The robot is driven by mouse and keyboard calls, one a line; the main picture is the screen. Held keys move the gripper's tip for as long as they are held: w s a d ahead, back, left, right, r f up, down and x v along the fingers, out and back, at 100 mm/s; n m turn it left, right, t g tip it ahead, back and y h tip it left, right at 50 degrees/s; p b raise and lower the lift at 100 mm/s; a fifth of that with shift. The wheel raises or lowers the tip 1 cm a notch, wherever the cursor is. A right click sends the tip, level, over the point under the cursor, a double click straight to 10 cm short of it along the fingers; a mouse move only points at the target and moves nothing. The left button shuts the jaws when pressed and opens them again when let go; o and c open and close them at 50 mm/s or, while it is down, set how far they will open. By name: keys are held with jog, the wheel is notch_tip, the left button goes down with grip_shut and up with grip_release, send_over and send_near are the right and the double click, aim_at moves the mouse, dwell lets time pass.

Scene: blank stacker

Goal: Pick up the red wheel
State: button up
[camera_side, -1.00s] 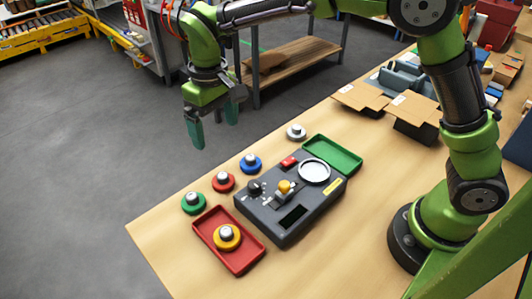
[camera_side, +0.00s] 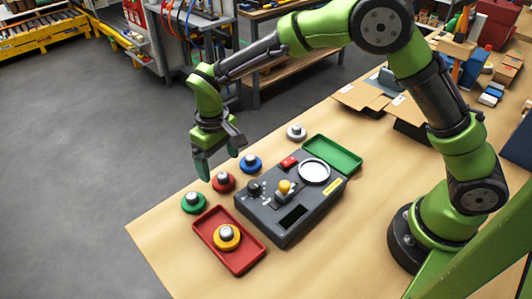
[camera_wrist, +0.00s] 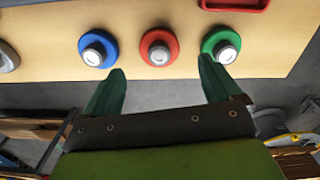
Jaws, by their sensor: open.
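The red wheel (camera_side: 223,181) with a silver hub stands on the wooden table, between the green wheel (camera_side: 194,202) and the blue wheel (camera_side: 250,163). In the wrist view the red wheel (camera_wrist: 159,47) is ahead of my gripper (camera_wrist: 160,80), roughly centred between the fingers and not touched. The blue wheel (camera_wrist: 98,49) is on its left and the green wheel (camera_wrist: 221,46) on its right. In the side view my gripper (camera_side: 219,165) is open and empty, above and behind the red wheel near the table's far edge.
A dark control box (camera_side: 275,226) with a yellow-topped lever stands in front of the wheels. A red tray (camera_side: 240,262) holds a yellow wheel (camera_side: 227,237). A green tray (camera_side: 345,158) and a grey wheel (camera_side: 297,132) are farther right. Bare table (camera_side: 165,230) lies at left.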

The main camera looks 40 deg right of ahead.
aim_at(222, 175)
notch_tip(222, 175, down, 5)
jog(key=shift+s+r, duration=0.15)
jog(key=c, duration=1.2)
